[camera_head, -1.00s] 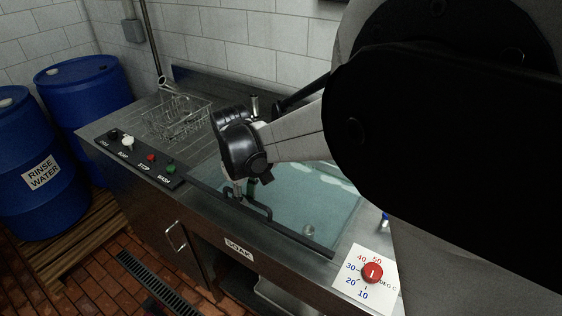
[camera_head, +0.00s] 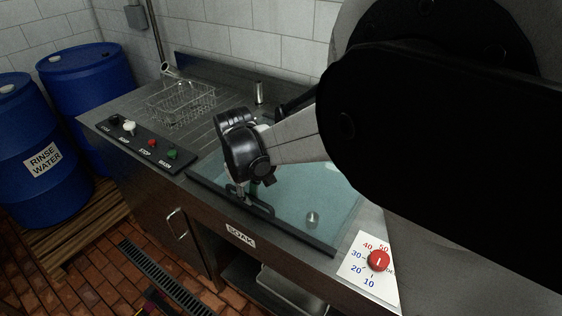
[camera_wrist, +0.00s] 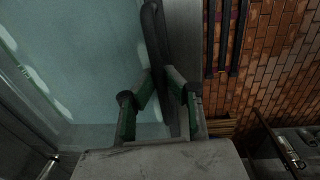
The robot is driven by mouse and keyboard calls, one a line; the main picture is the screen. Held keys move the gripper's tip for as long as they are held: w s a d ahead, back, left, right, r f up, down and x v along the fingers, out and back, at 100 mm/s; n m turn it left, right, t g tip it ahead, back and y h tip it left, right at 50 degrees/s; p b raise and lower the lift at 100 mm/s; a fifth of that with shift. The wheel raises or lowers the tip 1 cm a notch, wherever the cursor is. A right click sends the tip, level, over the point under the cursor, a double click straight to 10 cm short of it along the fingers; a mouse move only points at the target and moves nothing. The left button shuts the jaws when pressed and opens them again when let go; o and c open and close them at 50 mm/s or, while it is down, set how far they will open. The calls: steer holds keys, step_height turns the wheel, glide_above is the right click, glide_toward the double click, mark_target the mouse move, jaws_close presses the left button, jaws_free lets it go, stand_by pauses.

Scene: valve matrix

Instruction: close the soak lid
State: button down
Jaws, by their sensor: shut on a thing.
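The soak lid (camera_head: 290,190) is a pale blue-green see-through panel with a dark front bar. It lies nearly level over the tank behind the SOAK label (camera_head: 240,236); I cannot tell whether it rests fully on the rim. Its dark bar handle (camera_head: 264,209) is on the front bar. My gripper (camera_head: 242,194) is at the left part of this handle, shut on it. In the wrist view the handle (camera_wrist: 152,35) runs between the fingers of my gripper (camera_wrist: 160,82). My wrist and arm hide part of the lid's back and left side.
A wire basket (camera_head: 182,103) stands on the drainboard at the back left. A control panel (camera_head: 140,143) with knobs and buttons is left of the lid. A red temperature dial (camera_head: 378,261) is to the right. Blue drums (camera_head: 40,150) stand at far left.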

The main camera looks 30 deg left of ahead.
steer(key=shift+s, duration=0.2)
steer(key=c, duration=1.8)
jaws_free()
steer(key=shift+s+a, duration=0.15)
steer(key=shift+o, duration=0.2)
steer(key=shift+r, duration=0.1)
steer(key=shift+r, duration=0.2)
step_height(320, 180, up, 12)
steer(key=s, duration=0.1)
steer(key=shift+f, duration=0.25)
